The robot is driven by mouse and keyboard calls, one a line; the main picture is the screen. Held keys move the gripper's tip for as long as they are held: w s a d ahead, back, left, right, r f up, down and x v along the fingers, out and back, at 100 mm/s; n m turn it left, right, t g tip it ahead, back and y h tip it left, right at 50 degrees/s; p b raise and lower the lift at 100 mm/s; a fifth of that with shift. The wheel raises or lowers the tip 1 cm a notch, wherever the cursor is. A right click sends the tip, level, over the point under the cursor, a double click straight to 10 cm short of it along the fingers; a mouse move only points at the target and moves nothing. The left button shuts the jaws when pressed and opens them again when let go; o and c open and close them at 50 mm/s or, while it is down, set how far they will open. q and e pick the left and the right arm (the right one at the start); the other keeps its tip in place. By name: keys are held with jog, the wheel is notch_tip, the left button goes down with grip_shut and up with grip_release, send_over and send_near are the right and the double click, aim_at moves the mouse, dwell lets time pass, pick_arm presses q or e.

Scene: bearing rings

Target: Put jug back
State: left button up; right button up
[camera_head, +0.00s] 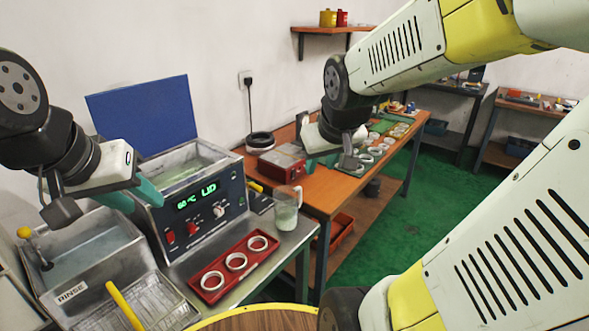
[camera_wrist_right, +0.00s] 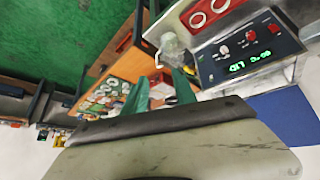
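The clear jug (camera_head: 287,207), holding something pale greenish, stands upright on the right end of the metal bench (camera_head: 262,232), beside the heated bath with a control panel (camera_head: 207,205). It also shows in the right wrist view (camera_wrist_right: 172,46), beyond the fingertips. My right gripper (camera_head: 334,164) is above the wooden bench, up and right of the jug and apart from it. Its two teal fingers (camera_wrist_right: 162,90) are spread with nothing between them. My left gripper (camera_head: 138,199) hangs in front of the bath's left side, its teal fingers apart and empty.
A red tray (camera_head: 212,297) with three white rings lies in front of the bath. A rinse basin (camera_head: 82,252) and a wire basket (camera_head: 140,305) are at left. The blue lid (camera_head: 147,115) stands open. A red box (camera_head: 282,162) sits on the wooden bench.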

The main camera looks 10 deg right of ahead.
jog(key=s+a+r+y, duration=0.2)
jog(key=s+a, duration=0.3)
jog(key=s, duration=0.4)
jog(key=shift+a+r+m+g, duration=0.25)
jog(key=shift+r+m+g, duration=0.05)
jog(key=shift+r, duration=0.15)
dwell(0.3)
